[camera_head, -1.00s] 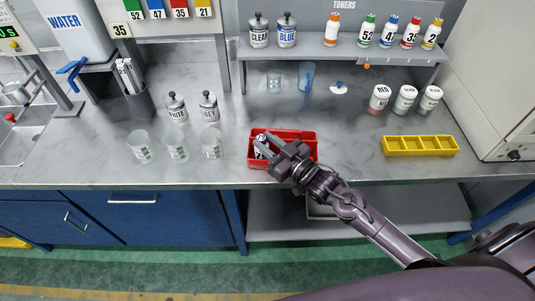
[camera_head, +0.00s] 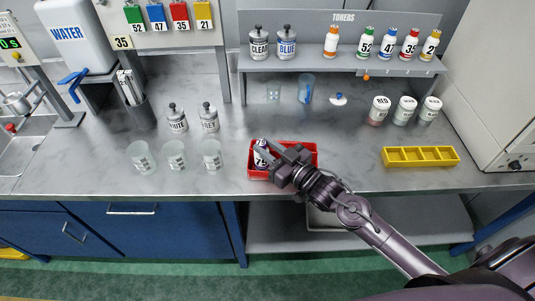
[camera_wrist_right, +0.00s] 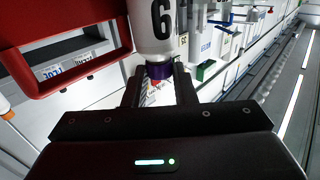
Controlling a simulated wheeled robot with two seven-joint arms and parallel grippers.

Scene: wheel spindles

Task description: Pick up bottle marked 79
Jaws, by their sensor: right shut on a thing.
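A white bottle marked 79 (camera_head: 262,161) is at the left part of the red tray (camera_head: 258,175) on the grey counter. My right gripper (camera_head: 264,147) reaches over the tray from the right and is shut on this bottle. In the right wrist view the bottle (camera_wrist_right: 160,25) appears inverted, with one large digit and a purple neck or cap between the fingers (camera_wrist_right: 158,85). The red tray's wall (camera_wrist_right: 45,30) is close beside it. I cannot tell how far the bottle is above the tray floor. My left gripper is not in view.
Several glass beakers (camera_head: 176,156) stand left of the tray. A yellow divided tray (camera_head: 420,157) lies to the right, with several white bottles (camera_head: 405,109) behind it. A toner shelf (camera_head: 345,65) is at the back.

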